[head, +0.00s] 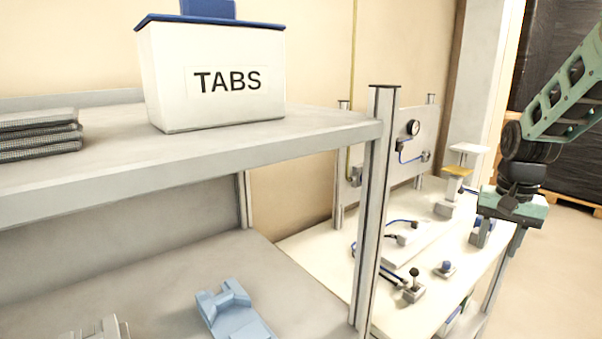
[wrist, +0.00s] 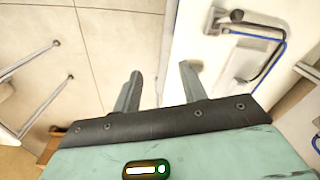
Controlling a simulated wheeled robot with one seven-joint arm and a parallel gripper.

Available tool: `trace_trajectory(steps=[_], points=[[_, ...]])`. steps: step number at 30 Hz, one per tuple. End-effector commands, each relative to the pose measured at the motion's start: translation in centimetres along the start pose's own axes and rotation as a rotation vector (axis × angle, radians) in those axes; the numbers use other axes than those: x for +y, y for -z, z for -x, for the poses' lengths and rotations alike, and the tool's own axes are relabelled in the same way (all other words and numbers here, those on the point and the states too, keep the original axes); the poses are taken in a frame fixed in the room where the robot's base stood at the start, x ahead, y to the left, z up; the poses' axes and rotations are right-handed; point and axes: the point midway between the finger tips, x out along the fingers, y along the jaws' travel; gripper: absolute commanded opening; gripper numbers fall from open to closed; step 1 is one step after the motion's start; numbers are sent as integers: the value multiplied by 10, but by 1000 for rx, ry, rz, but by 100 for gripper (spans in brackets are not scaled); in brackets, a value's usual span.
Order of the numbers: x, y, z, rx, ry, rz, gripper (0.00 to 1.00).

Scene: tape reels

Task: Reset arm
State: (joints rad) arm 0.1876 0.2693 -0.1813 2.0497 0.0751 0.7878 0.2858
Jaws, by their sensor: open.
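My gripper (head: 499,240) hangs at the right of the head view, at the end of my green arm. It points down near the right side of the white workbench (head: 405,318). In the wrist view its two fingers (wrist: 162,88) stand apart with nothing between them. Below them are the tiled floor (wrist: 115,40) and the edge of the bench.
A grey shelf rack (head: 290,150) fills the left, with a white TABS bin (head: 213,108), folded grey cloths (head: 38,140) and a light blue part (head: 232,315). Its post (head: 373,210) stands before the bench.

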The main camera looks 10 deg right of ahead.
Motion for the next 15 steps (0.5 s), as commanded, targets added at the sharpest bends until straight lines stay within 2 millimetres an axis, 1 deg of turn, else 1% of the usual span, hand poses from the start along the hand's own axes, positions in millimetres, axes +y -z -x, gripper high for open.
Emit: trace_trajectory(steps=[8, 14, 15], points=[[-26, -52, -9, 53, 28, 223, 42], [-40, -100, -16, 104, 50, 424, 42], [-42, -110, -18, 114, 54, 466, 42]])
